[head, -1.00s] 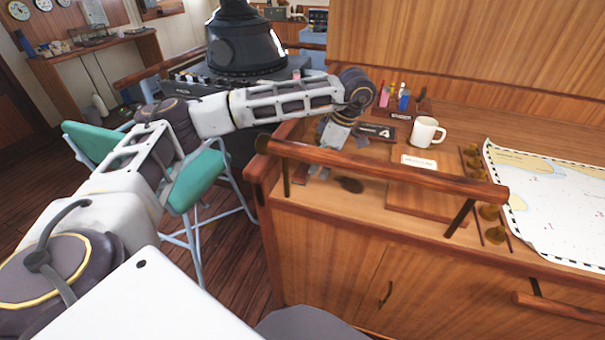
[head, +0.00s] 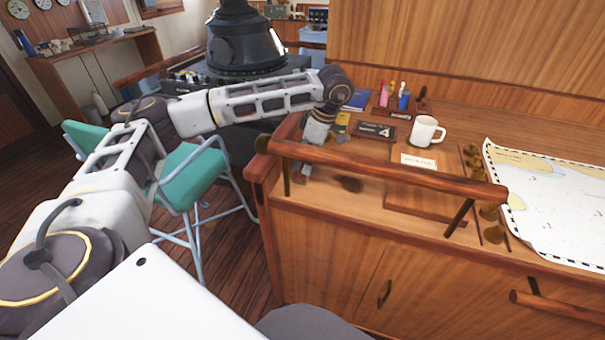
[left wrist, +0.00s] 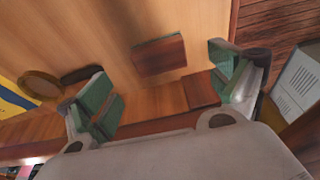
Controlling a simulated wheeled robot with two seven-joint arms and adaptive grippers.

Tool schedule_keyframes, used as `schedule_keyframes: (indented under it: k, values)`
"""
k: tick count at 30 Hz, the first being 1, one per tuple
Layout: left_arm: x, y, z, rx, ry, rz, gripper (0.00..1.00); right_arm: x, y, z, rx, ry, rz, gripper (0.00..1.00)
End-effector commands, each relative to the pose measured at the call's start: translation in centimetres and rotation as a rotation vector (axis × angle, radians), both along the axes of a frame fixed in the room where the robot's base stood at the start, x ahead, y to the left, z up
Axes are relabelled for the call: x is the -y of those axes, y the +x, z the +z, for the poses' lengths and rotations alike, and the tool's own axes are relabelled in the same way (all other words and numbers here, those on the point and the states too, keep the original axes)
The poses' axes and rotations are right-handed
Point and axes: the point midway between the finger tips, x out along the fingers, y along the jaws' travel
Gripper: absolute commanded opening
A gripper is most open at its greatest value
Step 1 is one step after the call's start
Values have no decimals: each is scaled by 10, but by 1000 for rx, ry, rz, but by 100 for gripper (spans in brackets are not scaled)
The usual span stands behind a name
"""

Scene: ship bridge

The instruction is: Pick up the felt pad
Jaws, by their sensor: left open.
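A flat reddish-brown rectangular piece (left wrist: 160,54), which looks like the felt pad, lies on the desk in the left wrist view. It is ahead of my left gripper (left wrist: 168,95), between the lines of its two green-padded fingers and apart from both. The gripper is open and empty. In the head view my left gripper (head: 307,160) points down at the desk's left end, partly hidden behind the wooden rail. A dark patch (head: 349,184) shows beside it on the desk; I cannot tell whether it is the pad or a shadow. My right gripper is not in view.
The wooden rail (head: 390,168) runs along the desk's front. A brass ring (left wrist: 40,85) with a dark handle lies beside one finger. A white mug (head: 425,131), a pen holder (head: 405,107) and a chart (head: 550,205) are farther right. A green chair (head: 190,172) stands left.

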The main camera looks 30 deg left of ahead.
Motion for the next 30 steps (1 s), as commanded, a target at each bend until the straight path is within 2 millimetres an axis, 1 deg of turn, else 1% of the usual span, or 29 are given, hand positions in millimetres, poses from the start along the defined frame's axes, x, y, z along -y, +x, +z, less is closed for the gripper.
schedule_keyframes:
  k: [5,10,15,19,27,30]
  values:
    - [-3,-1,-10,-2,2,1,92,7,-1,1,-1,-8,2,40]
    - [-8,-2,-27,-3,1,2,92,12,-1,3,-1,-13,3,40]
    - [-12,-3,-43,-2,1,1,92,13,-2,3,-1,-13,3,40]
    - [-13,-3,-48,0,0,0,92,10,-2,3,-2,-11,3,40]
    - [-13,-3,-48,0,0,0,92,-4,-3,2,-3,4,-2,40]
    - [-13,-3,-48,0,0,0,92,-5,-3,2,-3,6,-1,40]
